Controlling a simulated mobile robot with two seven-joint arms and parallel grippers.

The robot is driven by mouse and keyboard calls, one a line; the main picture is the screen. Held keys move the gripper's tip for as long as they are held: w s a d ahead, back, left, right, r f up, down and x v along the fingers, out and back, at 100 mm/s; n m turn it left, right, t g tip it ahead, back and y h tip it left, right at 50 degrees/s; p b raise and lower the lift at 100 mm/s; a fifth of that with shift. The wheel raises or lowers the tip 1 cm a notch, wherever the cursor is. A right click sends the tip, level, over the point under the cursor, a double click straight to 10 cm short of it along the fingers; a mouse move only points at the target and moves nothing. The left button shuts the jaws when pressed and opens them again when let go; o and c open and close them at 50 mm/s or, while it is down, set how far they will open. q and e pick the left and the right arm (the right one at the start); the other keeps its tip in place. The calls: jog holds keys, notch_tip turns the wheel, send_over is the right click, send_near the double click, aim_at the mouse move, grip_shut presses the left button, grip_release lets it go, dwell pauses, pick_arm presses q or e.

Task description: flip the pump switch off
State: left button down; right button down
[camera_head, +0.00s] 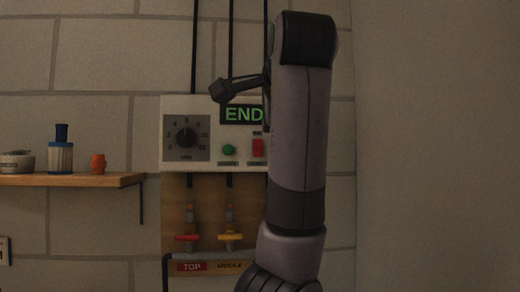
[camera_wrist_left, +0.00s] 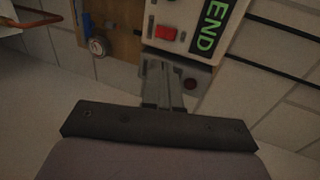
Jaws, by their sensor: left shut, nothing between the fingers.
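A white control box (camera_head: 172,108) hangs on the wall in the head view. It has a lit green "END" display (camera_head: 240,114), a black dial (camera_head: 186,138), a green button (camera_head: 229,150) and a red switch (camera_head: 258,147). The labels under them are too small to read, so I cannot tell which is the pump switch. My arm hides the box's right part and the left gripper's fingertips in the head view. In the left wrist view my left gripper (camera_wrist_left: 163,62) is shut and empty, its fingertips just below the red switch (camera_wrist_left: 166,35). I cannot tell whether they touch the box.
Below the box are a red valve handle (camera_head: 187,237) and a yellow one (camera_head: 230,237), labelled TOP and MIDDLE. A wooden shelf (camera_head: 70,180) at left holds a blue-capped bottle (camera_head: 60,157) and an orange item (camera_head: 98,163).

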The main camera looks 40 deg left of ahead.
aim_at(259, 153)
dwell(0.3)
pick_arm(q)
jog(key=p+x, duration=0.3)
jog(key=x, duration=1.1)
jog(key=shift+p, duration=0.3)
